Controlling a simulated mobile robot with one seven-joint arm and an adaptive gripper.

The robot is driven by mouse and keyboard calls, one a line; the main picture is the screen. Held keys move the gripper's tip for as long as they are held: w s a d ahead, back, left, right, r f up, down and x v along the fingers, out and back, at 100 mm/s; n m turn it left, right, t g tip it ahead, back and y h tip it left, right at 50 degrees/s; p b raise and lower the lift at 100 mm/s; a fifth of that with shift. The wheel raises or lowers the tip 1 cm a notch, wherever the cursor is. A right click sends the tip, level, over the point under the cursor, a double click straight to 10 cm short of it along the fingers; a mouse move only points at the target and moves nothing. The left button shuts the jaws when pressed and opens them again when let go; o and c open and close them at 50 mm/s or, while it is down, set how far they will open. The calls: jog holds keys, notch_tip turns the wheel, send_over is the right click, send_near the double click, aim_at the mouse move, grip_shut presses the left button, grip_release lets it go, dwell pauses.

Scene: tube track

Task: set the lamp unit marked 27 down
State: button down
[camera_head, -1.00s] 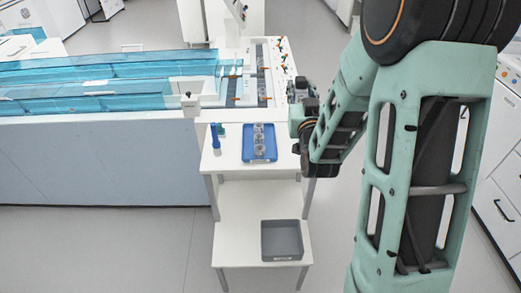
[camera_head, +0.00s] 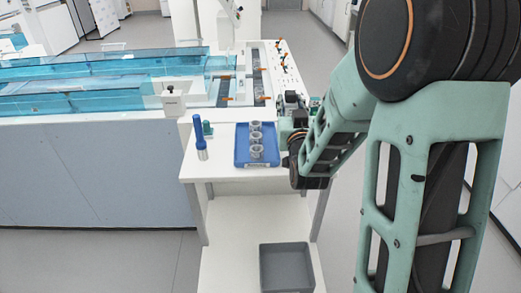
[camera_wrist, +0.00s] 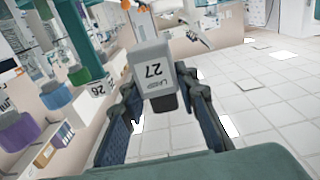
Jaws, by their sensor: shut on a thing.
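The lamp unit marked 27 (camera_wrist: 153,66) is a grey box with a dark lower end. It fills the middle of the wrist view, its number appearing upside down. My gripper (camera_wrist: 162,103) is shut on it, with one dark finger on each side. In the head view my gripper (camera_head: 291,104) is small and partly hidden behind my arm, near the right end of the bench. The lamp unit cannot be made out clearly there. What lies under the unit is not clear in the wrist view.
A label marked 26 (camera_wrist: 98,88) shows left of the held unit. A blue tray (camera_head: 240,160) with several grey round parts lies on the white table (camera_head: 222,172), beside a blue cylinder (camera_head: 200,138). A grey bin (camera_head: 287,268) stands on the lower shelf. Clear blue covers (camera_head: 110,80) line the track.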

notch_tip(320, 180, down, 10)
jog(key=b, duration=0.2)
jog(key=shift+b, duration=0.3)
jog(key=shift+f+b, duration=0.2)
jog(key=shift+b, duration=0.1)
jog(key=c, duration=1.5)
grip_release()
jog(key=shift+r, duration=0.15)
jog(key=shift+r+p, duration=0.2)
jog(key=shift+p, duration=0.25)
jog(key=s+p, duration=0.2)
jog(key=s, duration=0.4)
jog(key=p, duration=0.3)
jog(key=shift+s+r, duration=0.1)
jog(key=shift+s, duration=0.05)
jog(key=p, duration=0.3)
jog(key=shift+s, duration=0.35)
